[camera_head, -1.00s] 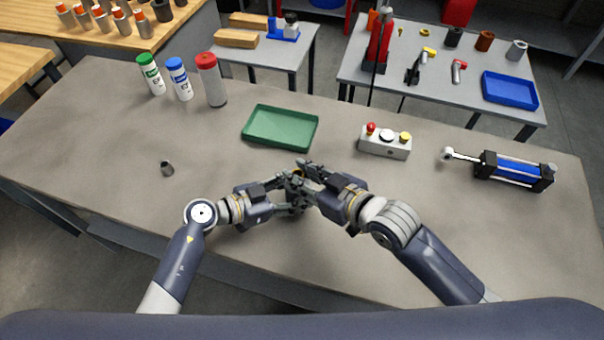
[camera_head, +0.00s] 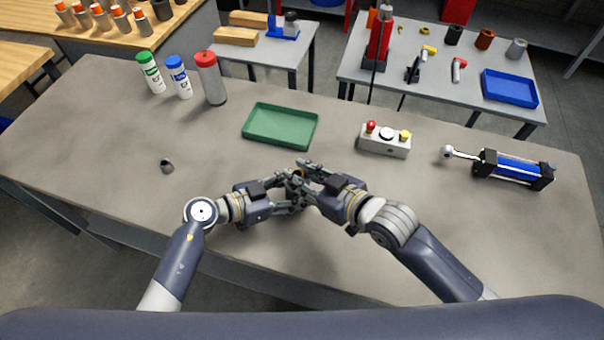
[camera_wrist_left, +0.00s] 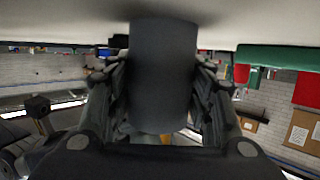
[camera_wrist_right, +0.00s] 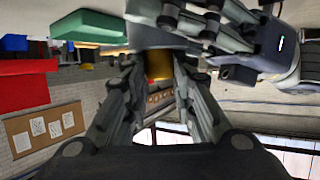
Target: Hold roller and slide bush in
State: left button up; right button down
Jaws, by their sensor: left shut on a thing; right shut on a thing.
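My left gripper (camera_head: 289,190) is shut on a dark grey cylindrical roller (camera_wrist_left: 163,75), which stands out between its fingers in the left wrist view. My right gripper (camera_head: 309,178) is shut on a small brass-yellow bush (camera_wrist_right: 158,65), close against the grey roller (camera_wrist_right: 150,36) in the right wrist view. How far the bush sits inside the roller cannot be told. The two grippers meet above the near middle of the bench, and their fingers hide most of both parts in the head view.
A green tray (camera_head: 247,133), a button box (camera_head: 385,145) and a blue cylinder (camera_head: 515,168) stand beyond the grippers. Three bottles (camera_head: 211,80) stand at the back left. The right front of the bench is clear.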

jog(key=shift+f, duration=0.3)
jog(key=c, duration=1.4)
grip_release()
jog(key=shift+c, duration=0.2)
jog(key=shift+o, duration=0.8)
pick_arm(q)
jog(key=shift+f, duration=0.1)
pick_arm(e)
jog(key=shift+s+f, duration=0.1)
jog(key=shift+d+f, duration=0.1)
jog(key=r+v, duration=0.1)
jog(key=v, duration=1.1)
pick_arm(q)
jog(key=o, duration=1.6)
